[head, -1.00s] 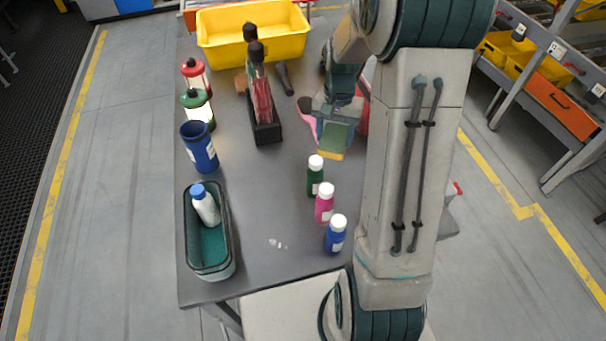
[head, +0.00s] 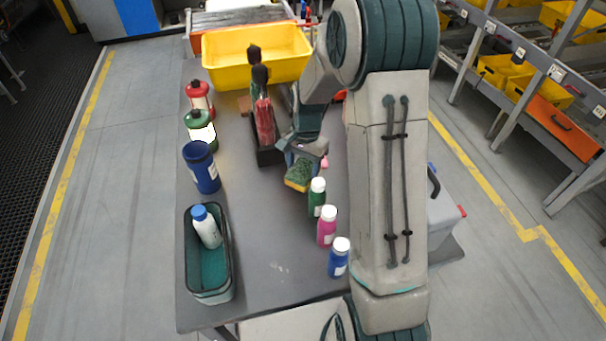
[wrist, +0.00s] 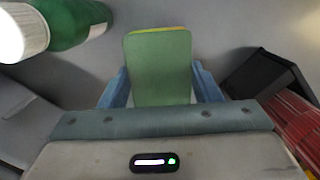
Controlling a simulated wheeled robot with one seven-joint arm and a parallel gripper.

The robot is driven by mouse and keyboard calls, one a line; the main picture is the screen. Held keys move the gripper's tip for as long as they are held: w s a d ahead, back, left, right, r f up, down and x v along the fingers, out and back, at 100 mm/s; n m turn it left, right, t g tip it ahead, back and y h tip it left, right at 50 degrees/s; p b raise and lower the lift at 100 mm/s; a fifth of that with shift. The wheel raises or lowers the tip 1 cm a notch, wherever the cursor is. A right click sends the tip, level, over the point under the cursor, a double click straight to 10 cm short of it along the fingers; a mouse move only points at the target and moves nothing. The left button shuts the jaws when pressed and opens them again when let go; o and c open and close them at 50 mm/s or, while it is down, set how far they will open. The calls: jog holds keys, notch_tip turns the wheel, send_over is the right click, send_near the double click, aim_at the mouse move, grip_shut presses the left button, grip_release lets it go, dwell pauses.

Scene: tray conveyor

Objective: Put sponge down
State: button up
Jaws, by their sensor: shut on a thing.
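The sponge (head: 298,176) has a green face and a yellow layer. My gripper (head: 300,160) is shut on it, just behind the green bottle in the head view. In the wrist view the sponge (wrist: 160,68) sits between the two blue fingers of my gripper (wrist: 160,90), its green face toward the camera and a thin yellow edge at its far end. The grey tabletop (head: 262,230) lies beneath. I cannot tell whether the sponge touches it.
Green (head: 316,198), pink (head: 327,226) and blue (head: 338,258) bottles stand close in front. A black holder (head: 268,155) is left of my gripper. A teal-lined bin (head: 187,255) holds a white bottle. A yellow bin (head: 215,75) is at the back. The table's middle front is clear.

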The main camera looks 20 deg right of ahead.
aim_at(304, 169)
jog(key=shift+f+p, duration=0.4)
jog(key=shift+f, duration=1.6)
jog(key=shift+f, duration=0.1)
jog(key=o, duration=1.1)
